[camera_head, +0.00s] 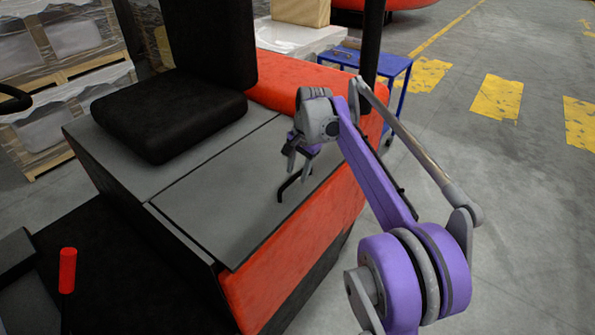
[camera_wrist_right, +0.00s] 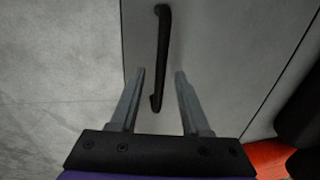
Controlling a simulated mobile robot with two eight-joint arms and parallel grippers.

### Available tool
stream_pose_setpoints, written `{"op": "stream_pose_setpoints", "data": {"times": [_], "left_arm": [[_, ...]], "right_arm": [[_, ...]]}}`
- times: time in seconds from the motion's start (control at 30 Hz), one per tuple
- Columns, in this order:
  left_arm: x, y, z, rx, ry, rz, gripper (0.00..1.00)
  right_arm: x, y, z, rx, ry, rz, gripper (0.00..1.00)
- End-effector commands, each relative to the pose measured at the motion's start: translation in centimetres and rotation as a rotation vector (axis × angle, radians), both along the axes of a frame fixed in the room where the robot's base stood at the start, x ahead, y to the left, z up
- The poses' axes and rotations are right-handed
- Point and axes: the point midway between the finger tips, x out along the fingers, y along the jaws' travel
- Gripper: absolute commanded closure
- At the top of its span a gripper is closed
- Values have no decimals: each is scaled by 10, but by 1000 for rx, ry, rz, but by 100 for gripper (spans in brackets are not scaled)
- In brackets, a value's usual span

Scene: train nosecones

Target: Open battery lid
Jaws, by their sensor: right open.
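The battery lid (camera_head: 222,200) is a flat grey panel on top of the red and black vehicle, beside the black seat. It lies flat and looks shut. Its black bar handle (camera_head: 291,186) stands near the lid's right edge. My right gripper (camera_head: 298,168) is open just above the handle. In the right wrist view the handle (camera_wrist_right: 161,60) runs lengthwise over the grey lid (camera_wrist_right: 225,50), and its near end lies between the two open fingers (camera_wrist_right: 160,75). I cannot tell whether the fingers touch it. My left gripper is not in view.
The black seat (camera_head: 168,115) stands on the vehicle behind the lid. A red lever (camera_head: 67,270) is at the lower left. A blue cart (camera_head: 390,66) and wrapped pallets (camera_head: 60,90) stand behind. The floor (camera_head: 500,200) at the right is clear.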

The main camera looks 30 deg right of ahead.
Motion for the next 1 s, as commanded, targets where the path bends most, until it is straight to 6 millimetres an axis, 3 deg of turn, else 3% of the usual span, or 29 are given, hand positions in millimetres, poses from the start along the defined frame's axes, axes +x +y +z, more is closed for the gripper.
{"op": "stream_pose_setpoints", "data": {"times": [0.3,0.57,1.0], "left_arm": [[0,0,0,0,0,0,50],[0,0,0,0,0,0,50],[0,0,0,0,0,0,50]], "right_arm": [[0,0,-2,0,0,0,55],[0,0,-2,0,0,0,100],[0,0,-2,0,0,0,100]]}}
